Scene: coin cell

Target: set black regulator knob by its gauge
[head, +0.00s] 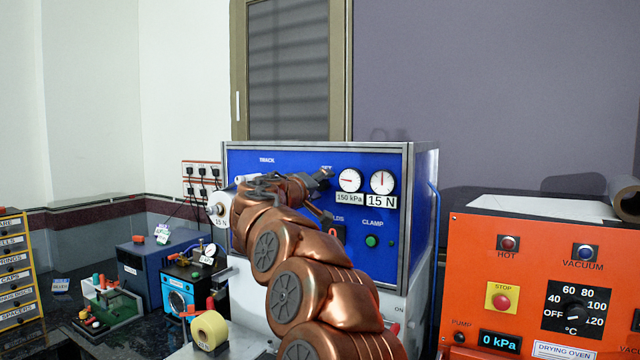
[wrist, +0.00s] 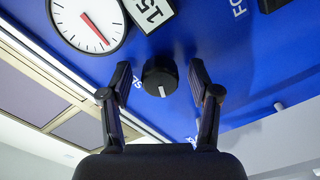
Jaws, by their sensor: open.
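The black regulator knob (wrist: 160,76), with a white pointer mark, is on the blue panel in the wrist view. My gripper (wrist: 160,72) is open, with one finger on each side of the knob; I cannot tell whether they touch it. In the head view my gripper (head: 322,178) is at the panel and hides the knob. The gauge (head: 349,180) labelled 150 kPa is just right of my gripper, its red needle pointing left. A gauge (wrist: 87,20) with a red needle also shows in the wrist view; its label, starting with 15, is cut off.
A second gauge (head: 382,181), labelled 15 N, sits to the right, above a green button (head: 372,241). An orange drying oven (head: 540,270) stands at right. A blue box (head: 150,270) and small tools are at left. My arm covers the panel's lower left.

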